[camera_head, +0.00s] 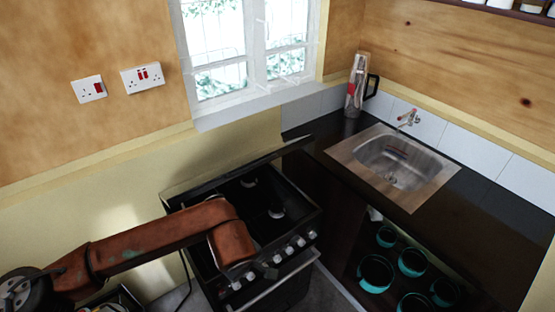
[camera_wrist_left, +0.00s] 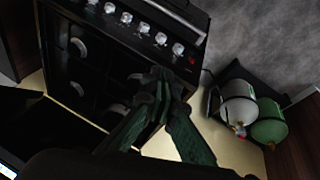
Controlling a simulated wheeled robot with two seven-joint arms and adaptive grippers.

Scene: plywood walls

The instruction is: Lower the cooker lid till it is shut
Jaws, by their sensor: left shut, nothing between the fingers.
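The cooker (camera_head: 268,272) stands against the wall, with its knobs along the front. Its dark lid (camera_head: 240,168) is raised at the back edge and seen nearly edge-on, so the burners show; its exact angle is hard to tell. My left arm reaches over the hob's left front in the head view and hides part of it and my left gripper. In the left wrist view, my left gripper (camera_wrist_left: 163,85) is shut and empty, in front of the hob (camera_wrist_left: 90,62) near the knobs; I cannot tell whether it touches. My right gripper is not in view.
A counter with a sink (camera_head: 395,160) adjoins the cooker on the right; teal-rimmed pots (camera_head: 376,273) sit below it. A clear jug-like container (camera_head: 357,88) stands in the corner. White (camera_wrist_left: 238,108) and green (camera_wrist_left: 268,128) bottles stand beside the cooker.

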